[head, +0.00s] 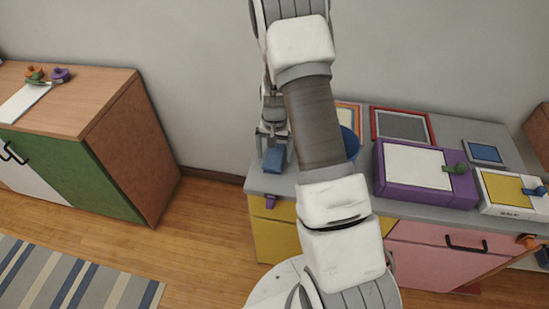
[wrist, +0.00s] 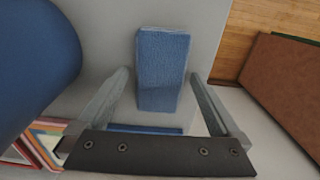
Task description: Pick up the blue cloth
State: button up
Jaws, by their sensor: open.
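The blue cloth (head: 273,160) is a small folded block on the left end of the grey countertop (head: 263,184). In the wrist view the cloth (wrist: 162,60) lies lengthwise ahead of my gripper (wrist: 158,76). The two fingers are spread, one on each side of the cloth's near part in the picture, with gaps visible on both sides. In the head view my gripper (head: 272,132) points down just above the cloth. My arm hides part of the counter.
A round blue object (wrist: 35,60) stands left of the gripper in the wrist view. Framed items (wrist: 40,142) lie near it. A purple box (head: 425,172) and a yellow-topped box (head: 512,193) sit farther right. A wooden cabinet (head: 75,95) stands left across a floor gap.

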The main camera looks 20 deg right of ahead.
aim_at(274, 155)
jog(key=c, duration=1.1)
notch_tip(274, 155, up, 9)
jog(key=s+a+r+n, duration=0.1)
jog(key=s+a+n, duration=0.4)
jog(key=a, duration=0.5)
jog(key=shift+s+n+p, duration=0.25)
jog(key=shift+n+p, duration=0.15)
jog(key=shift+n, duration=0.4)
